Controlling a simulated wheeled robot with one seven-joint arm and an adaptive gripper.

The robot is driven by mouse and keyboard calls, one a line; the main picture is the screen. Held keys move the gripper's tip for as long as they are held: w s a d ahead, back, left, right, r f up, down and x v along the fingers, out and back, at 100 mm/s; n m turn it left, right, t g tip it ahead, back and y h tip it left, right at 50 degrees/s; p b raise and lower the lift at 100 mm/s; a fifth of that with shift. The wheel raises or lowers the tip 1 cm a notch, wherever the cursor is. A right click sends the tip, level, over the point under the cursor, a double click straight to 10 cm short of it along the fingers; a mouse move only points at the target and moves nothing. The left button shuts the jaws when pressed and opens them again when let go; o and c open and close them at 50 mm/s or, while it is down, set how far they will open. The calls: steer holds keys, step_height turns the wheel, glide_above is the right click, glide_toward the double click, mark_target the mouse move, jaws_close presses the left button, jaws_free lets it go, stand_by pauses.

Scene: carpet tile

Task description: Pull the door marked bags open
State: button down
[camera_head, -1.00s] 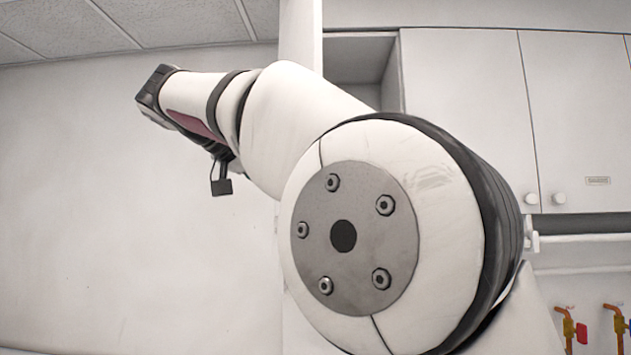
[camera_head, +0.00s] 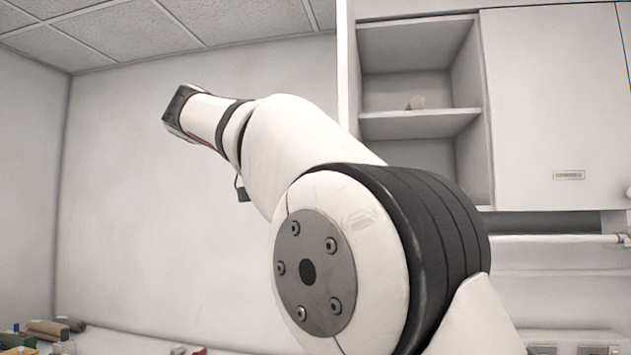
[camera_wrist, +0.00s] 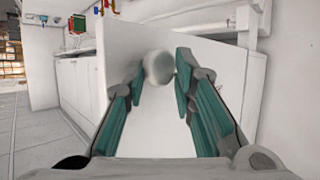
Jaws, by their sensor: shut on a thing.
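My gripper (camera_wrist: 155,75) is shut on a round white knob (camera_wrist: 158,68) in the wrist view, with a teal-padded finger on each side of it. The knob sits on a plain white panel (camera_wrist: 215,62), which looks like a cabinet door. No marking can be read on that panel. An open cabinet compartment (camera_head: 408,92) with a shelf shows behind my arm. A shut white door (camera_head: 540,100) to its right bears a small label plate (camera_head: 569,175), too small to read.
A small pale object (camera_head: 417,102) stands on the compartment's shelf. Several items (camera_head: 40,332) lie at the lower left of the head view. White base cabinets (camera_wrist: 78,85) stand left of the panel in the wrist view, beside open floor (camera_wrist: 35,130).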

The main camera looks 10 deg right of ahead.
steer(key=shift+w+d+f, duration=0.1)
steer(key=shift+w+d, duration=0.15)
steer(key=shift+w, duration=0.25)
steer(key=c, duration=1.4)
jaws_free()
steer(key=shift+w+d+f, duration=0.1)
steer(key=shift+w, duration=0.05)
steer(key=shift+c, duration=0.2)
steer(key=shift+o, duration=1.1)
steer(key=shift+w+d+f, duration=0.1)
steer(key=shift+w+d, duration=0.05)
steer(key=shift+w, duration=0.05)
steer(key=shift+s+a, duration=0.15)
steer(key=shift+a, duration=0.1)
steer(key=shift+a, duration=0.1)
steer(key=v, duration=0.7)
steer(key=shift+s, duration=0.25)
